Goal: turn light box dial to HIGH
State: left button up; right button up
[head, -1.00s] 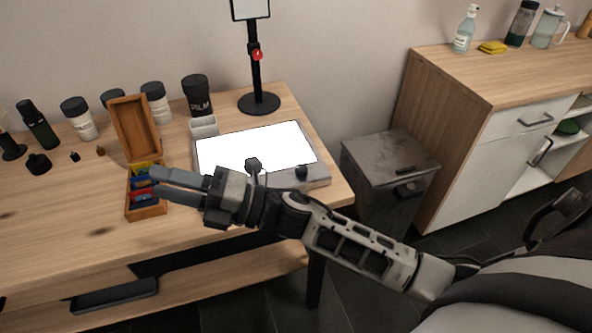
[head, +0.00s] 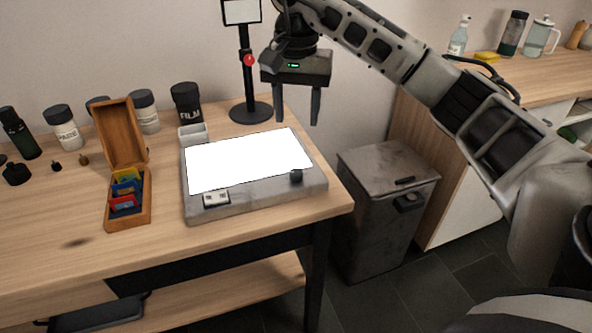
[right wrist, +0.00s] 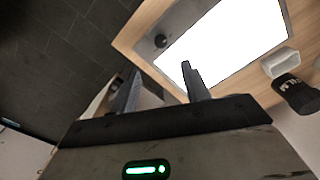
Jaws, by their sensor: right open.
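The light box (head: 256,191) lies on the wooden table with its white panel brightly lit. Its black dial (head: 296,176) stands at the right end of its front edge; any markings are too small to read. In the right wrist view the dial (right wrist: 161,41) shows beside the lit panel of the light box (right wrist: 180,24). My right gripper (head: 296,120) is open and empty, pointing down above and behind the box's right back corner, apart from the dial. Its two fingers also show in the right wrist view (right wrist: 160,82). My left gripper is not in view.
A black stand (head: 250,111) with a red knob is close left of my right gripper. A wooden slide box (head: 146,209) with an open lid, a film canister (head: 187,105) and a small white tray (head: 193,134) stand left. A grey bin (head: 372,225) stands right of the table.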

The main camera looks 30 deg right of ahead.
aim_at(296, 173)
notch_tip(296, 173, down, 14)
jog(key=shift+r, duration=0.2)
jog(key=shift+c, duration=0.4)
jog(key=c, duration=0.9)
